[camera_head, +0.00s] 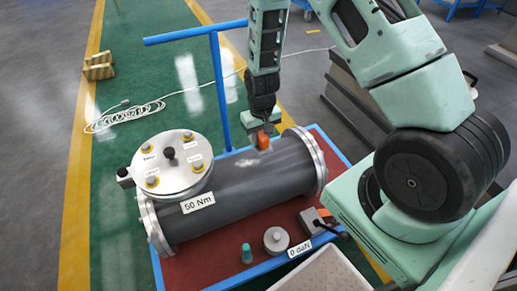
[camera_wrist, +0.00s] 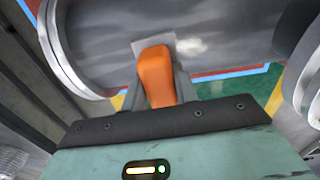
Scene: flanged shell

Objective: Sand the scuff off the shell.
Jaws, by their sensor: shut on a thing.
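The shell (camera_head: 235,186) is a dark grey flanged cylinder lying on its side, with a "50 Nm" label on it. In the wrist view the shell (camera_wrist: 105,40) shows cloudy lighter streaks; I cannot tell which of these is the scuff. My gripper (camera_head: 263,133) is above the shell's far side, near its right flange. It is shut on an orange tool (camera_wrist: 155,72), which also shows in the head view (camera_head: 263,141). A flat grey piece (camera_wrist: 188,46) shows at the tool's end, against the shell; I cannot tell if they touch.
A round lid (camera_head: 173,175) with knobs stands at the shell's left end. A red-topped cart (camera_head: 195,271) with a blue handle (camera_head: 218,85) carries everything. In front lie a green-topped item (camera_head: 247,254), a grey round weight (camera_head: 276,239) and a "0 daN" device (camera_head: 312,221). A cable (camera_head: 120,119) lies on the floor.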

